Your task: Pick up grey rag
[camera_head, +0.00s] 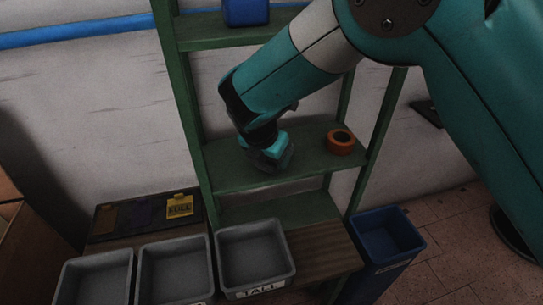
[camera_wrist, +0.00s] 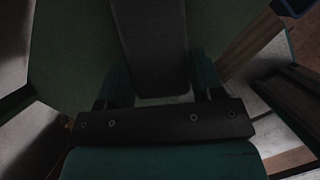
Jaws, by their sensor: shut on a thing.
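My gripper (camera_head: 270,150) is at the middle shelf of the green rack in the head view, pointing down. In the wrist view its two teal fingers (camera_wrist: 160,85) stand on either side of a dark grey piece, the grey rag (camera_wrist: 150,45), and are shut on it. The rag reaches forward from between the fingers. In the head view the gripper and arm mostly hide it, and I cannot tell whether it touches the shelf.
The green shelf (camera_head: 235,175) holds an orange roll (camera_head: 341,141) just right of my gripper. A blue bin (camera_head: 247,12) is on the shelf above. Grey trays (camera_head: 255,258) stand on a bench below, with a tall blue bin (camera_head: 386,236) at right.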

